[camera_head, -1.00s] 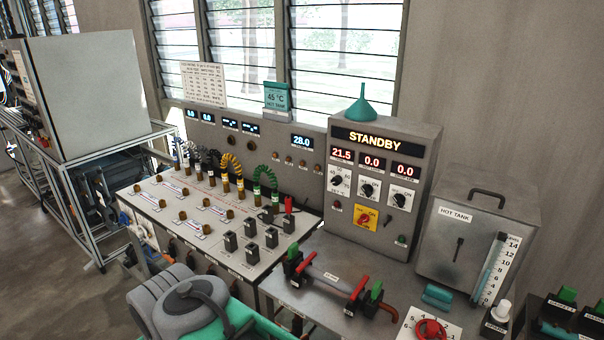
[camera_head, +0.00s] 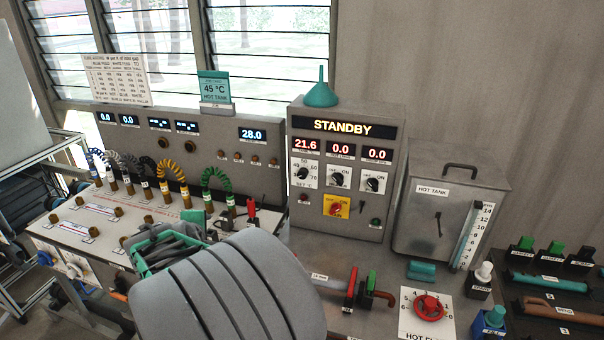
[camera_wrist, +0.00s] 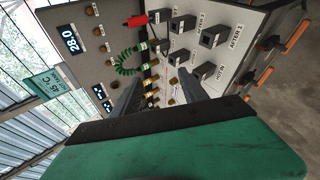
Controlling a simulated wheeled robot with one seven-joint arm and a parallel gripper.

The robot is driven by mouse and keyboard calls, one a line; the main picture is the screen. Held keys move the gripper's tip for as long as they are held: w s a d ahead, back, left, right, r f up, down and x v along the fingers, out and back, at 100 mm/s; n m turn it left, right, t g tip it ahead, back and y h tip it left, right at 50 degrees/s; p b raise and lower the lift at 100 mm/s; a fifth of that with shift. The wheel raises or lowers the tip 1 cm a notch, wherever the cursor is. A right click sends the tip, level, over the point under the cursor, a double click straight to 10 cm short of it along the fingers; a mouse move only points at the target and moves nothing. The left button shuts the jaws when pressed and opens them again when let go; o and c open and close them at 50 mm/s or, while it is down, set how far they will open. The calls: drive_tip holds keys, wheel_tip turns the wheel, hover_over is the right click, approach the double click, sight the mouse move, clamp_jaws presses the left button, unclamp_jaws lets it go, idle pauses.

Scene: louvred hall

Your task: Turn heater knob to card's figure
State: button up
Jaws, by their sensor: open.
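The teal card (camera_head: 214,88) reads 45 °C, HOT TANK, and stands on top of the grey back panel. The heater's set dial has a black knob (camera_head: 303,173) with figures around it, on the left of the grey control box (camera_head: 345,165) under the red 21.6 readout. Its exact setting is too small to read. My gripper (camera_wrist: 158,92) is open and empty, pointing over the bench of plugs and cables, left of and apart from the knob. In the head view my arm hides its fingertips. The card also shows in the wrist view (camera_wrist: 45,85); the knob does not.
Two similar black knobs and a red switch on yellow (camera_head: 337,206) crowd the box beside the dial. A teal funnel (camera_head: 321,95) stands on top. The hot tank (camera_head: 445,215) is to the right. Coiled cables (camera_head: 172,172) rise from the bench. A red valve wheel (camera_head: 428,306) lies in front.

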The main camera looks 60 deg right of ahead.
drive_tip(key=s+d+n+g+h, duration=0.1)
drive_tip(key=s+d+n+h, duration=0.2)
drive_tip(key=d, duration=0.5)
drive_tip(key=s+d+n+g+h, duration=0.1)
drive_tip(key=s+d+n+h, duration=0.15)
drive_tip(key=d, duration=0.55)
drive_tip(key=n+g+h, duration=0.1)
drive_tip(key=n+h, duration=0.2)
drive_tip(key=n, duration=0.5)
approach(302, 176)
drive_tip(key=d, duration=0.3)
drive_tip(key=w+d+p, duration=0.1)
drive_tip(key=d, duration=0.1)
drive_tip(key=d+p, duration=0.1)
drive_tip(key=d, duration=0.2)
drive_tip(key=shift+w+d, duration=0.25)
drive_tip(key=shift+d, duration=0.15)
drive_tip(key=shift+d+r, duration=0.1)
drive_tip(key=shift+d, duration=0.3)
clamp_jaws()
drive_tip(key=shift+f, duration=0.2)
